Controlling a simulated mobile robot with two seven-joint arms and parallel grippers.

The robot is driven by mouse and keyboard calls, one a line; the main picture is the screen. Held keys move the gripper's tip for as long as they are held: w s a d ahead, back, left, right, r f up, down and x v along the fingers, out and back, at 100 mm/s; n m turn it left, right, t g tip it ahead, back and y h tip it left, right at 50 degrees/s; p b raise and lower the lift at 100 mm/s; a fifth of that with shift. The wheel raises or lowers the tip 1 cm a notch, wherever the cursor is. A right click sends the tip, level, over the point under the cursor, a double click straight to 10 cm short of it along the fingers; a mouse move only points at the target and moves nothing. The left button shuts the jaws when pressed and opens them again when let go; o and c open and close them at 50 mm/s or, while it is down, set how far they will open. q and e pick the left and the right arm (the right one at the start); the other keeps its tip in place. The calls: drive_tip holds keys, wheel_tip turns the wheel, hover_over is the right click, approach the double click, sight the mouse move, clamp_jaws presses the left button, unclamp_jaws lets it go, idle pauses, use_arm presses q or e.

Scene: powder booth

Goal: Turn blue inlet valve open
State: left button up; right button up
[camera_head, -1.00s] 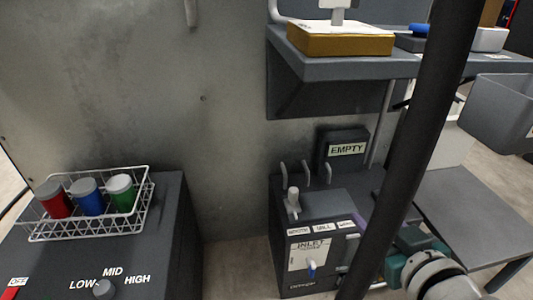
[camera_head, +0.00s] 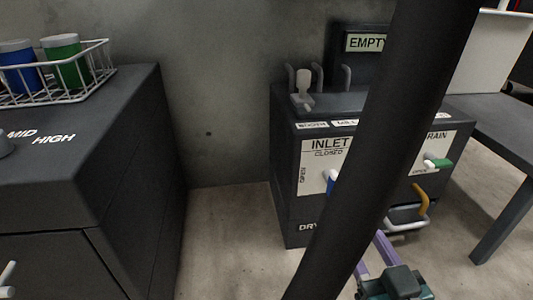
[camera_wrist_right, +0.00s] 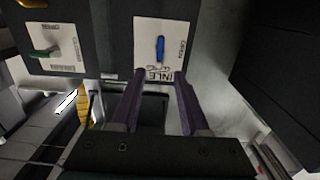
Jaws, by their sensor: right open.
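The blue inlet valve handle (camera_head: 331,181) is on the white INLET plate (camera_head: 312,165) on the front of a dark cabinet. A dark bar close to the camera hides part of both in the head view. In the right wrist view the blue handle (camera_wrist_right: 160,48) stands upright in the picture, its long side in line with the gap between my fingers. My right gripper (camera_wrist_right: 160,74) is open and empty, its purple fingers just short of the plate and apart from the handle. In the head view its fingers (camera_head: 380,250) show low, partly behind the bar. My left gripper is not in view.
A green drain handle (camera_head: 440,163) and an orange hooked handle (camera_head: 421,200) are on the cabinet's right side. A grey lever (camera_head: 303,85) stands on top. A dark console (camera_head: 80,150) with a wire basket (camera_head: 100,75) is at left. Floor between them is clear.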

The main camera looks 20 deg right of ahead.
sight(335, 186)
drive_tip(key=b+x, duration=0.3)
drive_tip(key=x, duration=0.6)
drive_tip(key=shift+w+d+b, duration=0.15)
drive_tip(key=shift+b, duration=0.2)
drive_tip(key=shift+r, duration=0.1)
drive_tip(key=shift+c, duration=0.2)
clamp_jaws()
